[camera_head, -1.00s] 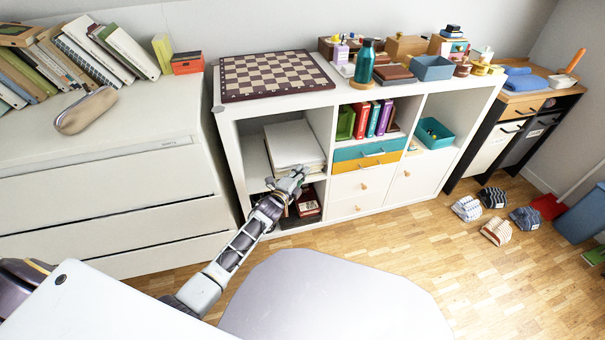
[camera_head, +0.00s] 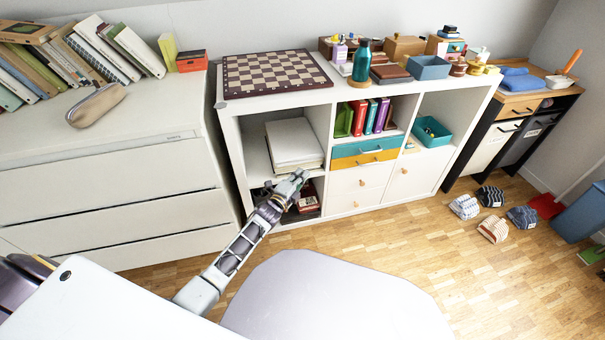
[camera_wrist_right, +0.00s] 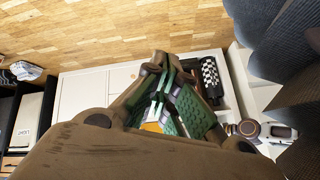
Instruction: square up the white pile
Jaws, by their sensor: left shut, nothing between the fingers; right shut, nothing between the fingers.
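The white pile (camera_head: 293,142) is a stack of flat white items in the upper left compartment of the white shelf unit (camera_head: 232,150). Its layers look slightly uneven at the front edge. My left gripper (camera_head: 302,174) is shut and empty just in front of and below the pile's front edge. Whether it touches the pile I cannot tell. My right gripper (camera_wrist_right: 160,100) shows only in the right wrist view, with its green-padded fingers shut and empty. The pile cannot be made out in that view.
Below the pile is a compartment with dark and red boxes (camera_head: 308,197). To the right are upright books (camera_head: 368,117) and drawers (camera_head: 358,181). A chessboard (camera_head: 277,73) lies on top. A white dresser (camera_head: 100,180) stands at left.

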